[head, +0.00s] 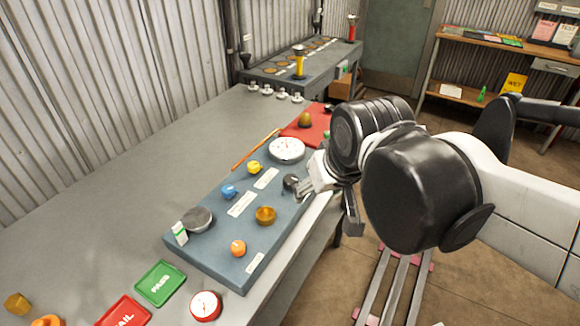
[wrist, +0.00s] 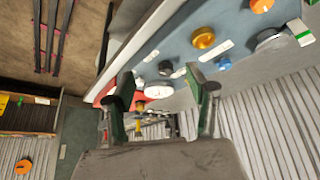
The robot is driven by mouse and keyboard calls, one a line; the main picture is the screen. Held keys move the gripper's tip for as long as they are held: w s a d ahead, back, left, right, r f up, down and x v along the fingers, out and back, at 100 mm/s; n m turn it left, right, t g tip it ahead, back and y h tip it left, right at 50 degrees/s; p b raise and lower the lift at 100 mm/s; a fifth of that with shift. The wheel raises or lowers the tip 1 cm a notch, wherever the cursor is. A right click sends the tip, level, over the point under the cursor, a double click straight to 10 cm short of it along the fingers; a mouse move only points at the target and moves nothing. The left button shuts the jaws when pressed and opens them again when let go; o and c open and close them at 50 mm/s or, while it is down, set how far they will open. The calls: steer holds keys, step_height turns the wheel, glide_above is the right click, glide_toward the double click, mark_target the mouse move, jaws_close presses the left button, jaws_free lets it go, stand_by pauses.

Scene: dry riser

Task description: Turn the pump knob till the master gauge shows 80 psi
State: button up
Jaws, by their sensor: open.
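A blue-grey panel (head: 215,240) lies on the bench and carries the knobs. A white-faced gauge (head: 287,149) sits at its far end and shows in the wrist view (wrist: 158,91); its reading is too small to tell. A black knob (head: 291,183) is near it, also in the wrist view (wrist: 165,68). Blue (head: 229,191), yellow (head: 254,167), amber (head: 265,215) and orange (head: 238,248) knobs stand on the panel. Labels are unreadable, so I cannot tell which is the pump knob. My gripper (wrist: 165,97) is open and empty, close to the black knob; contact is unclear.
A dark round-topped part (head: 196,220) stands at the panel's left. A red-rimmed gauge (head: 205,305), a green PASS tray (head: 160,283) and a red FAIL tray (head: 124,312) lie at the front. A brown rod (head: 255,149) lies behind the panel. The bench's left side is clear.

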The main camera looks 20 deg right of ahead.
steer(key=w+r+g+p, duration=0.3)
steer(key=w+r+p, duration=0.15)
steer(key=w, duration=0.25)
steer(key=g+p, duration=0.3)
steer(key=p, duration=0.3)
glide_toward(291, 178)
step_height(291, 178, down, 10)
steer(key=shift+r, duration=0.1)
steer(key=c, duration=1.1)
steer(key=m+b, duration=0.2)
steer(key=b, duration=0.1)
steer(key=shift+f, duration=0.2)
steer(key=shift+c, duration=0.2)
steer(key=shift+r+m+b, duration=0.2)
steer(key=shift+m+b, duration=0.65)
steer(key=shift+m, duration=0.55)
